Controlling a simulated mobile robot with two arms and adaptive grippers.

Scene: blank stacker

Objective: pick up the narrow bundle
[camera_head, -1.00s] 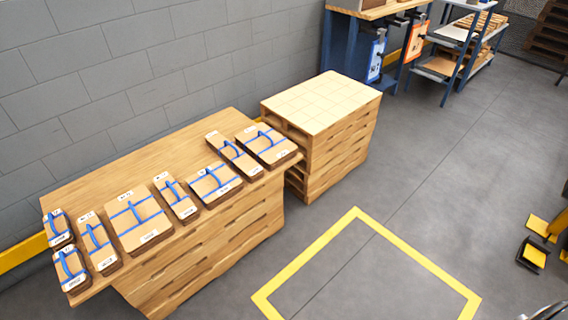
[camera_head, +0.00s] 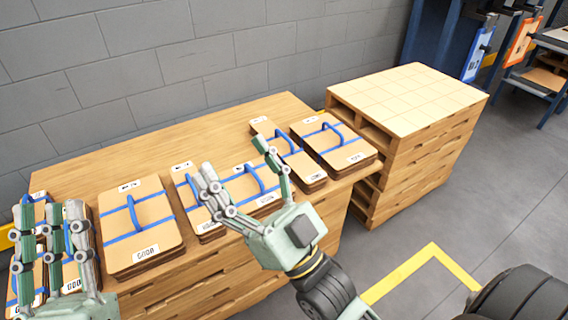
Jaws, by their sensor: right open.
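Several cardboard bundles with blue straps and handles lie in a row on a wooden table. One narrow bundle (camera_head: 304,165) lies towards the right end, just beyond the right gripper's fingertips. Another narrow bundle (camera_head: 204,226) lies left of the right gripper, partly covered by its fingers. My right gripper (camera_head: 236,165) is open and empty, its fingers spread over a wide bundle (camera_head: 266,181) between them. My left gripper (camera_head: 50,208) is at the far left, in front of more bundles, which it partly hides. Its fingers point up, and I cannot tell whether it is open.
Wide bundles lie on the table (camera_head: 90,165), one left of centre (camera_head: 128,199) and one at the right end (camera_head: 338,148). A pallet stack with a pale gridded top (camera_head: 410,95) stands to the right. A grey block wall is behind. Yellow floor tape (camera_head: 432,255) marks open floor.

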